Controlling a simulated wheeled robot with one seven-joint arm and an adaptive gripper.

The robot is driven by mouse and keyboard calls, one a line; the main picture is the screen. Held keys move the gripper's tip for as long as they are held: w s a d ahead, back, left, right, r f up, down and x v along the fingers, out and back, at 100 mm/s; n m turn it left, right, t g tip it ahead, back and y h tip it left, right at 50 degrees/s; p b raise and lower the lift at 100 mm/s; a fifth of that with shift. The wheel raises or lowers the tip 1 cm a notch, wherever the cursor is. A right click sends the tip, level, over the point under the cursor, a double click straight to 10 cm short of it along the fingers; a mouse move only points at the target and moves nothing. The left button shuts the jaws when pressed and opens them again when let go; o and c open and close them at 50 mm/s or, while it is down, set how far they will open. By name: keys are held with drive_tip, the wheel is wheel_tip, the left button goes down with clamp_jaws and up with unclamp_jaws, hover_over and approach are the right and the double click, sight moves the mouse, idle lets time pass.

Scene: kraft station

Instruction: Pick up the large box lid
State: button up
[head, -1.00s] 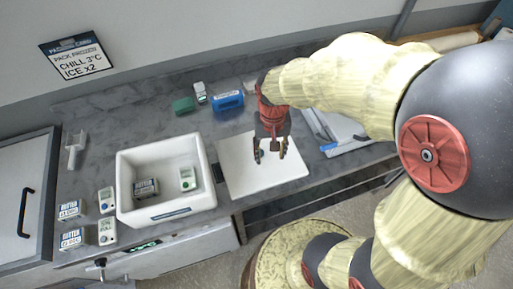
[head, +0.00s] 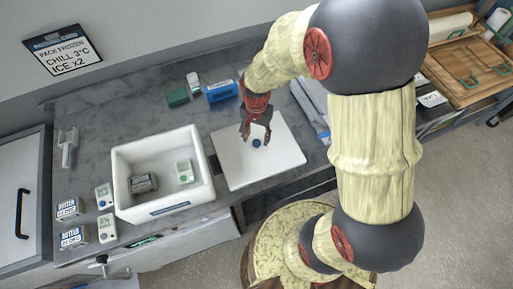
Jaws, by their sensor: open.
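The large box lid (head: 275,165) is a flat white square panel lying on the grey counter, right of the white box (head: 163,205). My gripper (head: 255,139) is over the lid's upper left part, fingers pointing down and apart. A small round blue spot (head: 257,143) shows on a pale patch between and just below the fingertips; I cannot tell if it belongs to the lid. Whether the fingers touch the lid is also unclear. The box is open and holds a grey labelled pack (head: 143,183) and a white pack with a green dot (head: 184,171).
Butter packs (head: 72,237) and small white devices (head: 107,228) stand left of the box. A scoop (head: 67,147) lies farther back. A green block (head: 177,97) and a blue pack (head: 221,91) stand behind the lid. A wooden tray (head: 465,65) is at far right.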

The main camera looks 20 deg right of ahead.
sight(257, 146)
drive_tip(key=shift+f, duration=1.45)
drive_tip(key=shift+c, duration=1.3)
clamp_jaws()
